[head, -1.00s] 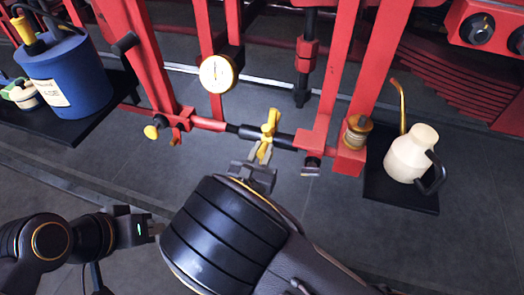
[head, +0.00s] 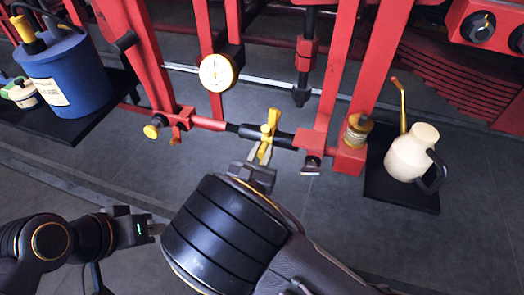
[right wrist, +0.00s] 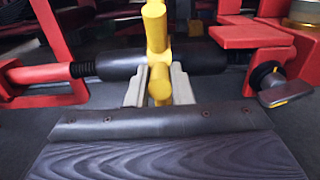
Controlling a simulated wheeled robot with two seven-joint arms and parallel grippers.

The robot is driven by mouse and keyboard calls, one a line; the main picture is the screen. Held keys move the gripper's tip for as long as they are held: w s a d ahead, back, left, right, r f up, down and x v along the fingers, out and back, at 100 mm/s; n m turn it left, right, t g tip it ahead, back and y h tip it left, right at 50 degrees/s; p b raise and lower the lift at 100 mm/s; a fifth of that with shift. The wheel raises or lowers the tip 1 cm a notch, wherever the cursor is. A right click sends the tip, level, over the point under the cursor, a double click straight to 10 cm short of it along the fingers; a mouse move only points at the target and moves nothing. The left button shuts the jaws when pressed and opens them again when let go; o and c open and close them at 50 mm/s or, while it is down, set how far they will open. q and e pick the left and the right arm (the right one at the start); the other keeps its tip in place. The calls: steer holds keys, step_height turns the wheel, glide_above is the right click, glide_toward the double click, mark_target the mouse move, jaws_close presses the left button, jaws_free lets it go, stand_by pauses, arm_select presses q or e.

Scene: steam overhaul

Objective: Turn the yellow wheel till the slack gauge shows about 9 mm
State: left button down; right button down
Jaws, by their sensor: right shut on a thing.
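The yellow wheel (head: 272,118) sits on the black turnbuckle sleeve between the red rods, below the gauge. It also shows in the right wrist view (right wrist: 155,28), its bar standing nearly upright. My right gripper (head: 262,160) is at the wheel, its two grey fingers shut on a yellow spoke, as the right wrist view (right wrist: 160,88) shows. The slack gauge (head: 217,73) is a white round dial with a yellowish rim; its reading is too small to tell. My left gripper (head: 157,229) is at the lower left, away from the wheel; its jaws are too small to judge.
A blue can (head: 67,75) stands on a black shelf at the left. A cream oil can (head: 411,152) stands on a black tray (head: 400,194) at the right. A yellow knob (head: 151,131) and red frame posts (head: 341,65) flank the wheel. The grey floor in front is clear.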

steer(key=shift+f, duration=0.35)
steer(key=shift+s+f+b, duration=0.1)
steer(key=shift+f+b, duration=0.2)
steer(key=shift+f, duration=0.05)
steer(key=shift+f, duration=0.15)
steer(key=c, duration=1.2)
jaws_free()
steer(key=shift+c, duration=0.2)
